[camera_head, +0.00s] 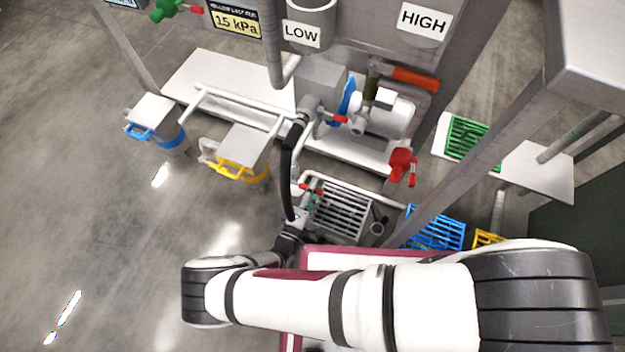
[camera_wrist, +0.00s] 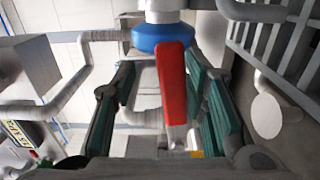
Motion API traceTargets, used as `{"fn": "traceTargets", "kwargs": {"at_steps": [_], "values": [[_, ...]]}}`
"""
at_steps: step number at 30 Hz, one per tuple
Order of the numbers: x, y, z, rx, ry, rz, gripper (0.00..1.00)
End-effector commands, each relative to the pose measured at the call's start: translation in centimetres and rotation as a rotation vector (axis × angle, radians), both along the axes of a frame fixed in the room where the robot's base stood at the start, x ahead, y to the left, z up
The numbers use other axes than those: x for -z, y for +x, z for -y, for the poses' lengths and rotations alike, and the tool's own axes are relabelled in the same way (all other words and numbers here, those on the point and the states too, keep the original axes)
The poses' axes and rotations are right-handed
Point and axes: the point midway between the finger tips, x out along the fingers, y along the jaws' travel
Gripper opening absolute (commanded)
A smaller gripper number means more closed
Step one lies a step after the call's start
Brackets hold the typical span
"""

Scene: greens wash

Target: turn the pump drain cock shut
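A red lever (camera_wrist: 174,82) hangs from a blue-collared valve body (camera_wrist: 158,36) in the wrist view; it appears to be the pump drain cock's handle. In the head view a red lever (camera_head: 311,188) shows low on the pipework, beside the floor grate. My gripper (camera_head: 311,197) is down at that lever, partly hidden by its own links. In the wrist view my gripper (camera_wrist: 162,80) is open, with green pads on both sides of the red lever. The lever lies nearer the right pads; I cannot tell whether it touches them.
The pump (camera_head: 380,112) stands behind, with an orange-handled valve (camera_head: 415,78) and a red valve (camera_head: 402,165) nearby. A floor grate (camera_head: 345,212) lies just right of my gripper. Pale pipes surround the lever. A steel post (camera_head: 470,165) slants across the right. Open floor (camera_head: 90,240) lies left.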

Motion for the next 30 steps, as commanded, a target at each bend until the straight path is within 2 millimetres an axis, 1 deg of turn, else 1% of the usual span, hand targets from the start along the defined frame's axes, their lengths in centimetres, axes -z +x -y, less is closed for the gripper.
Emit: {"fn": "traceTargets", "kwargs": {"at_steps": [1, 6, 12, 18, 26, 30], "values": [[-1.0, 0.0, -0.2, -0.001, 0.000, 0.002, 0.38], [-4.1, 0.0, -0.2, -0.001, 0.001, 0.003, 0.38], [-6.7, 0.0, -0.2, -0.001, 0.003, 0.002, 0.38], [-7.7, -0.1, -0.1, -0.001, 0.002, 0.001, 0.38], [-7.8, 0.0, -0.1, -0.001, 0.001, 0.000, 0.38], [-7.8, -0.4, -0.2, -0.001, 0.002, 0.001, 0.38]]}}
